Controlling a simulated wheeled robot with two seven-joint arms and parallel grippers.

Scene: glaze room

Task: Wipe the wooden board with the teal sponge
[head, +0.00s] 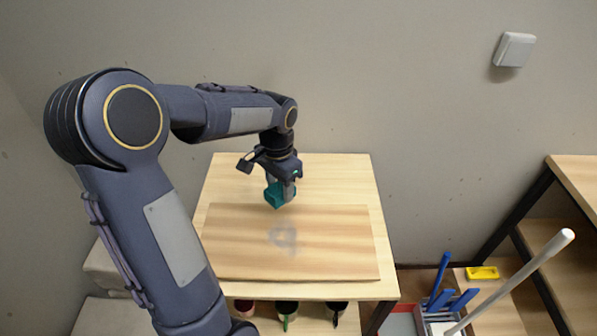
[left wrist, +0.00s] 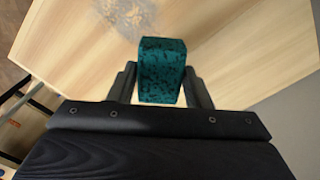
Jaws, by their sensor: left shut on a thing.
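The wooden board (head: 330,255) lies flat on a light wood table (head: 345,175). A grey smudge (head: 283,238) shows near its middle. My left gripper (head: 281,192) is shut on the teal sponge (head: 274,197) by the board's back edge. I cannot tell from the head view whether the sponge touches the board. In the left wrist view the speckled teal sponge (left wrist: 161,72) sits between the two dark fingers, with part of the smudge (left wrist: 122,15) above it to the left. My right gripper is not in view.
Under the table's front edge stand several dark cups (head: 287,312). At the lower right are a bin with blue-handled tools (head: 436,305), a pale pole (head: 520,275), a yellow item (head: 482,272) and a shelf unit (head: 570,250). The wall is close behind the table.

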